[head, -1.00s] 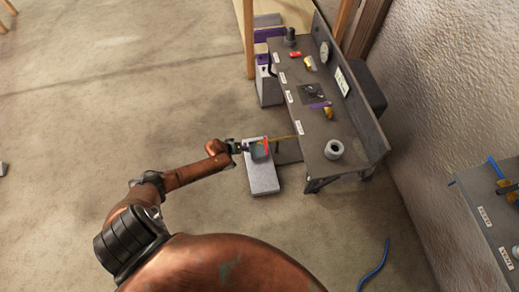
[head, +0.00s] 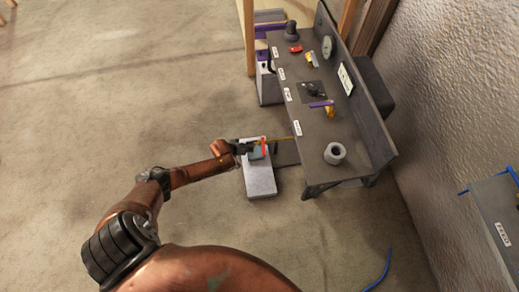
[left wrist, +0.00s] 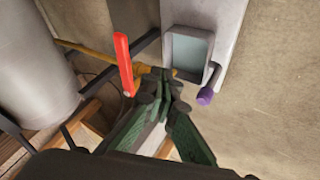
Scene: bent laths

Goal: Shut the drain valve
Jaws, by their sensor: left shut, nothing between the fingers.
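The drain valve's red lever (left wrist: 124,65) stands to the left of my fingertips in the left wrist view. A thin yellow pipe (left wrist: 82,48) runs behind it, and the lever crosses the pipe's line in the picture. The valve body is largely hidden by my fingers. In the head view the red lever (head: 264,148) is small, just right of my left gripper (head: 247,147). My left gripper's dark green fingers (left wrist: 165,85) are shut and empty, close beside the lever's lower end. I cannot tell whether they touch it. My right gripper is not in view.
A grey box with a pane (left wrist: 190,50) and a purple-tipped handle (left wrist: 206,95) lies near the fingers. A large grey cylinder (left wrist: 42,60) is at left. The dark bench (head: 318,130) carries several small items. A blue hose (head: 379,272) lies on the open floor.

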